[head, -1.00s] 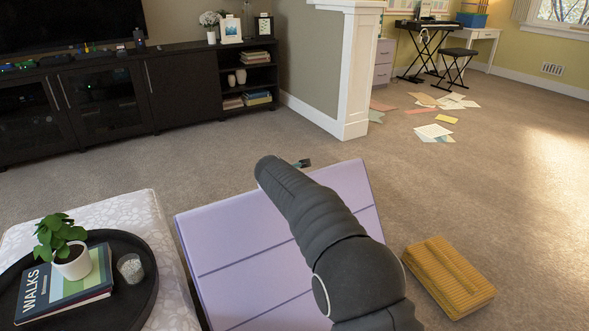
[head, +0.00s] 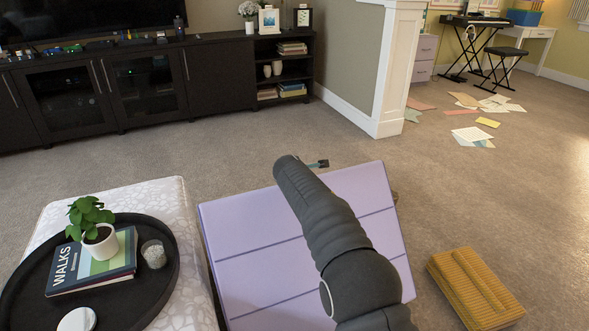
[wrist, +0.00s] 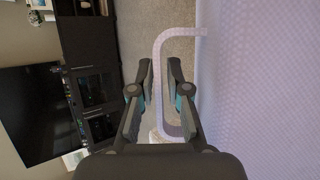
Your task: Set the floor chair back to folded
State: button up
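The floor chair (head: 255,255) is a lavender padded panel with dark seam lines, tilted up in the middle foreground of the head view. My arm crosses in front of it and hides part of it. In the wrist view, its pale lavender surface (wrist: 260,90) fills the right side, and a lavender loop (wrist: 158,45) sticks out from its edge. My gripper (wrist: 159,66) is open, with one finger on each side of the loop's long bar; I cannot tell whether they touch it. In the head view, my gripper (head: 318,164) is mostly hidden behind my arm, at the panel's top edge.
A patterned ottoman (head: 165,195) with a black tray (head: 160,290) holding a plant and book stands close on the left. A yellow folded item (head: 475,285) lies on the right. Papers (head: 470,135) litter the back floor. Carpet is clear between chair and TV cabinet (head: 150,90).

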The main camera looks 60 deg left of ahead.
jog(key=shift+w+d, duration=0.1)
jog(key=shift+w, duration=0.05)
jog(key=shift+s, duration=0.2)
jog(key=shift+s+r, duration=0.15)
jog(key=shift+s, duration=0.05)
jog(key=v, duration=1.1)
jog(key=shift+d, duration=0.3)
